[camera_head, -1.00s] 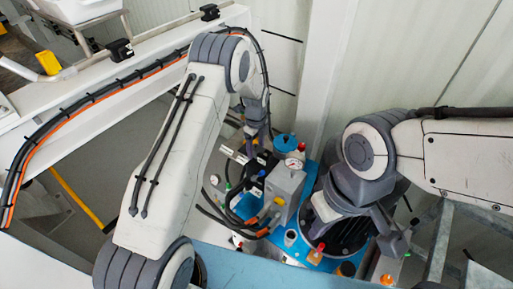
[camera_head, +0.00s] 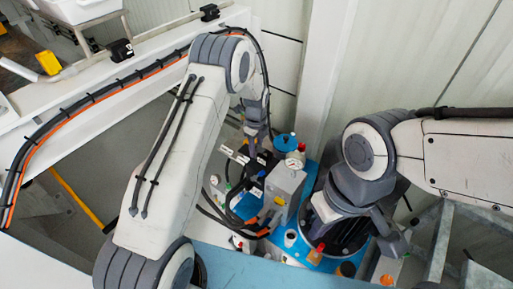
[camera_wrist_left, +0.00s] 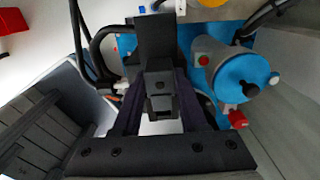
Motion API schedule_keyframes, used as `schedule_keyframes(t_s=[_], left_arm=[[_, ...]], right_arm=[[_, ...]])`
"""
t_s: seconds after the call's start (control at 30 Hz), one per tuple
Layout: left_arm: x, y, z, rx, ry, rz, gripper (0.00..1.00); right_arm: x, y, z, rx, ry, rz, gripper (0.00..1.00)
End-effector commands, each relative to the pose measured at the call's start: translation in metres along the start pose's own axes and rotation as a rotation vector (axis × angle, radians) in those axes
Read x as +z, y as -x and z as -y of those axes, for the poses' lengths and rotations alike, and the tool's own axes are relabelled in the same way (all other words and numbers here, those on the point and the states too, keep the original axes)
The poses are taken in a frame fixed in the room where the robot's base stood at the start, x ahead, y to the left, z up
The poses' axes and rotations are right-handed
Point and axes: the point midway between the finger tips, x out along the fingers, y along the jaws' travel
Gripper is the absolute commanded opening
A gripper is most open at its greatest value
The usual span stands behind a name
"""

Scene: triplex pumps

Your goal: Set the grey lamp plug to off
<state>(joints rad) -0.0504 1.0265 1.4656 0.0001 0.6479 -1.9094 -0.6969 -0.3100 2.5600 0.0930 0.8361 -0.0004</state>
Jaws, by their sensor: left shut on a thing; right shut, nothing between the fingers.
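My left gripper (camera_head: 260,142) reaches down among the fittings at the back of the pump unit, left of a blue round cap (camera_head: 285,143). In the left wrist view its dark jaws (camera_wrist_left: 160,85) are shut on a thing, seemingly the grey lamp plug. The jaws cover it, so its shape and its on or off setting cannot be made out. My right gripper (camera_head: 394,243) is shut and empty, at the right of the pump unit.
A grey box (camera_head: 283,190) with a gauge (camera_head: 294,164) stands on the blue base (camera_head: 312,175). Black hoses run beside it. In the wrist view a blue-lidded cylinder (camera_wrist_left: 242,75) and red knob (camera_wrist_left: 237,118) lie close right of the jaws. A white wall rises behind.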

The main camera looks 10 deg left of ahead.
Motion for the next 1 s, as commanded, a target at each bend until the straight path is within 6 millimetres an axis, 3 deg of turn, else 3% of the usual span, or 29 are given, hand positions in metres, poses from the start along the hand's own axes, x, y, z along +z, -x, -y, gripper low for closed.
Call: schedule_keyframes(t_s=[1.0], left_arm=[[0.0048, -0.0003, -0.0021, 0.007, 0.001, -0.002, 0.0]], right_arm=[[0.0, 0.0, 0.0, 0.0, 0.0, 0.0, 0.0]])
